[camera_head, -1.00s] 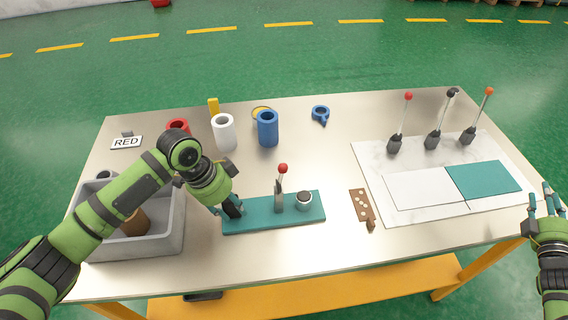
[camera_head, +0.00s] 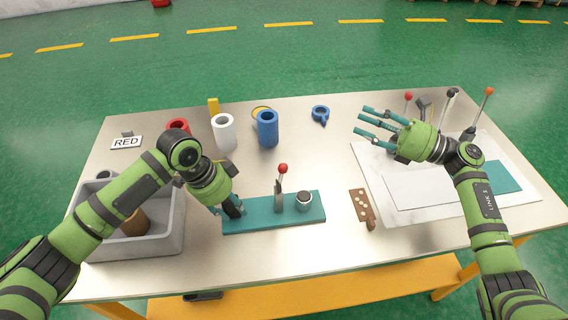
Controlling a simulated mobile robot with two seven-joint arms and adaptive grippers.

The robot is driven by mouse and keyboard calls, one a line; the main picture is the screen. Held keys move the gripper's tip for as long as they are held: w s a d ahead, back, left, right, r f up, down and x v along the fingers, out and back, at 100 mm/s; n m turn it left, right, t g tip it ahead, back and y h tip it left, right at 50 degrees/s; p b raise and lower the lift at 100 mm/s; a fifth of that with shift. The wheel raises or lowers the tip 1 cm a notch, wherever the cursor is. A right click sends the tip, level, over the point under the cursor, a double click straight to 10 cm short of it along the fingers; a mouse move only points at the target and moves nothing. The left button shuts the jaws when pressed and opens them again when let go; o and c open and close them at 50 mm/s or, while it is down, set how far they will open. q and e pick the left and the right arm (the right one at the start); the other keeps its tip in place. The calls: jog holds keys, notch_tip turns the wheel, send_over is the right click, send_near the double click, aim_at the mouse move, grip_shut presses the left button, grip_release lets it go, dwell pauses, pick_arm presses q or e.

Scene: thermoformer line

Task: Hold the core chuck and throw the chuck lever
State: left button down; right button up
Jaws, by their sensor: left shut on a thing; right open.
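The core chuck's teal base plate (camera_head: 262,216) lies on the table in front of me. The chuck lever (camera_head: 281,188) stands upright on it with a red knob on top. A round silver and black piece (camera_head: 304,199) sits right of the lever. My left gripper (camera_head: 231,211) is shut at the left end of the plate, on a dark part of the chuck largely hidden by its fingers. My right gripper (camera_head: 374,122) is open and empty, fingers spread, above the table right of the blue ring and well apart from the lever.
A grey bin (camera_head: 165,239) stands at the left. Red (camera_head: 178,126), white (camera_head: 224,133) and blue (camera_head: 268,128) rolls stand behind the chuck.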

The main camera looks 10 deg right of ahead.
aim_at(288, 167)
jog(key=shift+s+a+f+n+g+h, duration=0.5)
jog(key=shift+s+a+f+n+g, duration=0.35)
jog(key=shift+a+n+g, duration=1.45)
jog(key=shift+s+a+f+n+g+h, duration=0.6)
jog(key=shift+a+f+n+g, duration=0.8)
jog(key=shift+a, duration=1.65)
jog(key=shift+s+a+f+n+g+h, duration=0.45)
jog(key=shift+s+a+n+g, duration=0.65)
jog(key=shift+a+n, duration=1.4)
jog(key=shift+w+a+g, duration=0.2)
jog(key=shift+w+g, duration=0.1)
grip_shut()
jog(key=shift+f, duration=0.1)
